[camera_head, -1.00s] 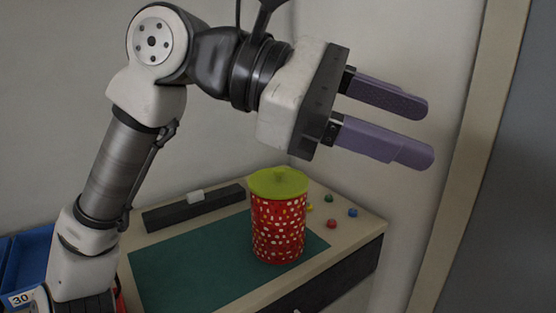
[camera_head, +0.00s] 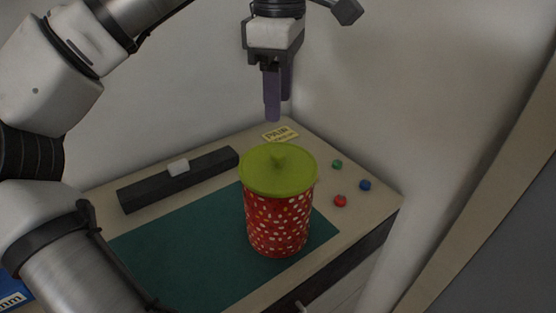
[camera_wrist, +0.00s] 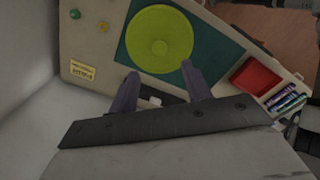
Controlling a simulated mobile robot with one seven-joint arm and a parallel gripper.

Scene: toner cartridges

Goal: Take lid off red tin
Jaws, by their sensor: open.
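The red tin (camera_head: 278,222) with white dots stands upright on the green mat near the table's right end. Its yellow-green lid (camera_head: 278,170) with a small centre knob sits on top. In the wrist view the round lid (camera_wrist: 158,40) is seen from above and hides the tin's body. My gripper (camera_head: 272,112) points down, open and empty, above and behind the lid in the head view. In the wrist view its purple fingers (camera_wrist: 160,82) are apart, near the lid's lower edge. I cannot tell the exact height gap.
A black bar (camera_head: 180,178) with a white block (camera_head: 178,167) lies behind the green mat (camera_head: 180,255). Green, blue and red (camera_head: 340,201) pieces lie right of the tin. A yellow card (camera_head: 280,134) lies behind it. A red tray (camera_wrist: 254,77) and several markers (camera_wrist: 286,100) show in the wrist view.

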